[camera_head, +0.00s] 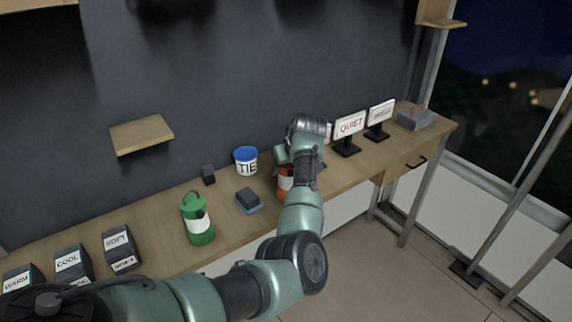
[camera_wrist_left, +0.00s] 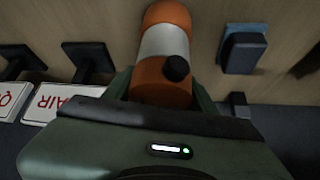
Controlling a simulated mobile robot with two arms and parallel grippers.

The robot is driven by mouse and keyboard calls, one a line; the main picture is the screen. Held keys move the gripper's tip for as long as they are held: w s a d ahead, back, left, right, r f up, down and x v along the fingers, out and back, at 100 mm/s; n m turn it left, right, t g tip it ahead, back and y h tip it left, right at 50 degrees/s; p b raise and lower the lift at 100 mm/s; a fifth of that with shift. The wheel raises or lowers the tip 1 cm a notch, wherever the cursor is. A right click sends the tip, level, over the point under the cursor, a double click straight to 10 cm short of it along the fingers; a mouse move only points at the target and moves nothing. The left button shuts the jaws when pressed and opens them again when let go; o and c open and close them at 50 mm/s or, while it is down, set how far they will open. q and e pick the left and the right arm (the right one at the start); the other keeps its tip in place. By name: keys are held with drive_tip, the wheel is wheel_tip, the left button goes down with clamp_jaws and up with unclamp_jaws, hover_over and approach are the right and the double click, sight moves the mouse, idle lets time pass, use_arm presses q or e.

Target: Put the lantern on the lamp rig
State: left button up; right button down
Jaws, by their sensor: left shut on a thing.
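An orange lantern-like cylinder with a white band (camera_head: 285,184) is at the bench, partly hidden behind my left arm. In the left wrist view the orange lantern (camera_wrist_left: 163,42) sits between my fingers, with a round black knob on its side. My left gripper (camera_wrist_left: 162,92) is shut on it. A green lantern-like canister with a white band (camera_head: 198,220) stands upright on the bench, left of my gripper. I cannot tell whether the orange lantern touches the bench. No part is clearly recognisable as the lamp rig. My right gripper is not in view.
A blue-lidded tub marked TIE (camera_head: 246,163), a dark block on a blue base (camera_head: 248,201) and a small black block (camera_head: 208,174) are nearby. Labelled dark blocks (camera_head: 118,241) stand left.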

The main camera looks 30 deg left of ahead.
use_arm(q)
drive_tip(key=shift+f, duration=0.1)
drive_tip(key=o, duration=1.6)
drive_tip(key=shift+o, duration=0.2)
drive_tip(key=b+v, duration=0.2)
drive_tip(key=v, duration=1)
drive_tip(key=shift+b, duration=0.4)
drive_tip(key=shift+s, duration=0.1)
